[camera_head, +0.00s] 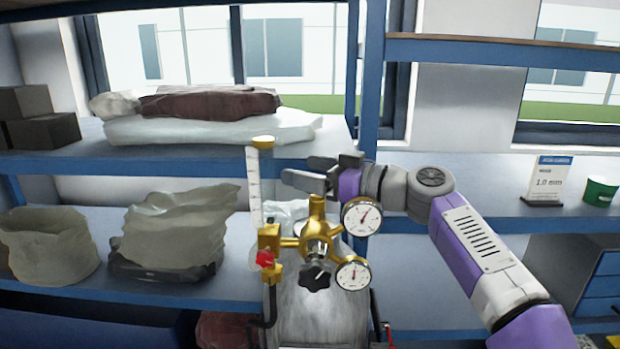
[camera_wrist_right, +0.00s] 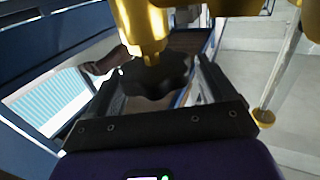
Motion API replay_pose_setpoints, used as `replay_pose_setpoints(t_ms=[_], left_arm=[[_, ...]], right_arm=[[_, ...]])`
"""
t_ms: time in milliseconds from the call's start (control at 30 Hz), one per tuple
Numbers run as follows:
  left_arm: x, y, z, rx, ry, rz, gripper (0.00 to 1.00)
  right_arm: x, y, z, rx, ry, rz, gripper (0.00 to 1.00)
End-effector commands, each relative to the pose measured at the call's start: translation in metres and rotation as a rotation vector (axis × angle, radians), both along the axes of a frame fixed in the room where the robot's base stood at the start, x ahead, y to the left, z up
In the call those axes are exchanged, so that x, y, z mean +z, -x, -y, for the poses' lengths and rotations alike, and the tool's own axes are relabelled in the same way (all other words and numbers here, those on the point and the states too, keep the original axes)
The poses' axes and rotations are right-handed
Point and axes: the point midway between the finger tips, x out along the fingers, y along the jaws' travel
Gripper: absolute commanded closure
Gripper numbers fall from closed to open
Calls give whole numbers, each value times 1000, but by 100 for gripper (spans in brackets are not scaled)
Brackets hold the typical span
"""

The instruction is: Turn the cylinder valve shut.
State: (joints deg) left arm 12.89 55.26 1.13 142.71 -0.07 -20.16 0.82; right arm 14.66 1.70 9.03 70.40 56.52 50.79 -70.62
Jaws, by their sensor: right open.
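The grey gas cylinder (camera_head: 318,318) stands at the front centre, with a brass valve body (camera_head: 317,232) on top. Two white dial gauges, a clear flow tube with a brass cap, and a black front knob (camera_head: 316,276) sit around the brass body. My right gripper (camera_head: 308,184) comes in from the right just above the brass stem. In the right wrist view a black lobed handwheel (camera_wrist_right: 155,83) on a brass stem lies between the open fingers; contact cannot be told. In the head view the gripper hides this handwheel. My left gripper is out of view.
The clear flow tube (camera_head: 254,188) rises close left of the gripper. Blue shelves behind hold white and brown sacks (camera_head: 210,102) and open bags (camera_head: 175,235). A sign (camera_head: 551,180) and green tub (camera_head: 600,191) stand on the right shelf.

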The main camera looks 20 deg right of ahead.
Motion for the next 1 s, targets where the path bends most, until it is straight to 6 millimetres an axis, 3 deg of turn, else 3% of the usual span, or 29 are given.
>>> replay_pose_setpoints(t_ms=[100,300,467,833,1000], left_arm=[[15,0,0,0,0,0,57],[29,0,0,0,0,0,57],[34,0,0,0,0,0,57],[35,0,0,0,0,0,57],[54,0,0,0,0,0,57]], right_arm=[[31,0,-1,1,2,5,16],[64,0,-1,2,0,3,16],[75,0,0,0,-1,1,16],[77,0,0,0,0,0,16],[97,0,0,0,-1,1,16]])
